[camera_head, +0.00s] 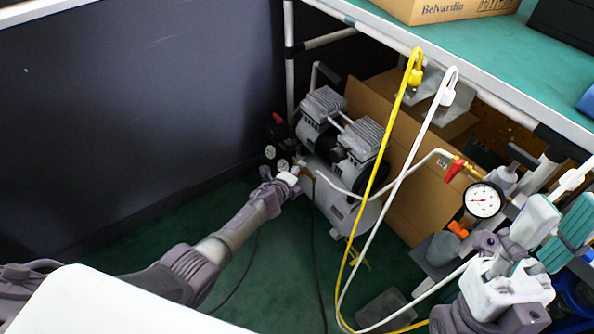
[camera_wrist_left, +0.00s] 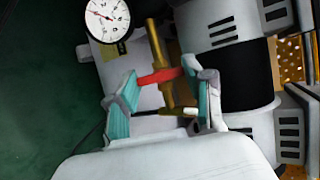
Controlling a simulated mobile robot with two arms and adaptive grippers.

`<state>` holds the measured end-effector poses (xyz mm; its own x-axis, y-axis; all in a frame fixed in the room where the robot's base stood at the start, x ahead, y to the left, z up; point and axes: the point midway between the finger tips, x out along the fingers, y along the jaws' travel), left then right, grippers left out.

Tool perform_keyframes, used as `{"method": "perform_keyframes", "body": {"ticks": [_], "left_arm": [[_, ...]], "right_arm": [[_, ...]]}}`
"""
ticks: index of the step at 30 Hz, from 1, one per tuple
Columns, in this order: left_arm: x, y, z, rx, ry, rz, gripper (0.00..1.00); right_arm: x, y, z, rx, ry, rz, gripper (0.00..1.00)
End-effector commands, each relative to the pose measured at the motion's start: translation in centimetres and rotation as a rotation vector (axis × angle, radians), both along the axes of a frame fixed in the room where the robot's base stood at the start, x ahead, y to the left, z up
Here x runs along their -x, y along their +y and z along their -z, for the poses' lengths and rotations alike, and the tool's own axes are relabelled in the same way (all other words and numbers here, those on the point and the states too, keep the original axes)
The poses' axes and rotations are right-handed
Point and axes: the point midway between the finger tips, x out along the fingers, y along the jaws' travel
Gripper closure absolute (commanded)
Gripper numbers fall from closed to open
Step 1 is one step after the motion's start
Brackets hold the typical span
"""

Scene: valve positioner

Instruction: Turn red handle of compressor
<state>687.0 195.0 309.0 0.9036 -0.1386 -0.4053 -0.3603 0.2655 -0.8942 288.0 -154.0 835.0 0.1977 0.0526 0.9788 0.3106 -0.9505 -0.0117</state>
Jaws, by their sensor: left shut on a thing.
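The compressor (camera_head: 345,140) is a grey and black machine with a white tank, standing on the floor under the table. My left gripper (camera_head: 292,173) is at its left end, near the gauges. In the left wrist view, the red handle (camera_wrist_left: 160,76) sits on a brass valve (camera_wrist_left: 158,50) between the teal-padded fingers of my left gripper (camera_wrist_left: 163,84), which is shut on it. In the head view this handle is hidden by the gripper. My right gripper (camera_head: 553,228) is at the lower right, its fingers apart and empty.
A white-faced gauge (camera_wrist_left: 107,19) is just beyond the left fingers. Yellow (camera_head: 378,190) and white (camera_head: 400,185) hoses hang in front of the compressor. Another red-handled valve (camera_head: 454,168) and a gauge (camera_head: 483,200) are at right. A dark wall (camera_head: 130,90) bounds the left.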

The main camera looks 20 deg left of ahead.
Motion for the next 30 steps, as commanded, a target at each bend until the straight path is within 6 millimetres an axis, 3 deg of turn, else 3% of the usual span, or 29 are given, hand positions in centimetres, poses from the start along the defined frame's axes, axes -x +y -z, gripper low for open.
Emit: {"method": "perform_keyframes", "body": {"ticks": [10, 11, 15, 30], "left_arm": [[0.02, 0.21, 0.1, 0.003, 0.004, -0.007, 0.83], [0.02, 0.21, 0.1, 0.002, 0.003, -0.006, 0.46], [0.02, 0.18, 0.07, 0.002, 0.003, -0.005, 0.23], [0.48, 0.58, -0.46, -0.008, -0.004, -0.004, 0.23]], "right_arm": [[-0.01, 0.01, -0.02, 0.0, 0.0, 0.0, 0.6], [-0.01, 0.01, -0.02, 0.0, 0.0, 0.0, 0.6], [-0.01, 0.01, -0.02, 0.0, 0.0, 0.0, 0.6], [0.0, -0.04, -0.1, -0.002, -0.003, 0.001, 0.6]]}}
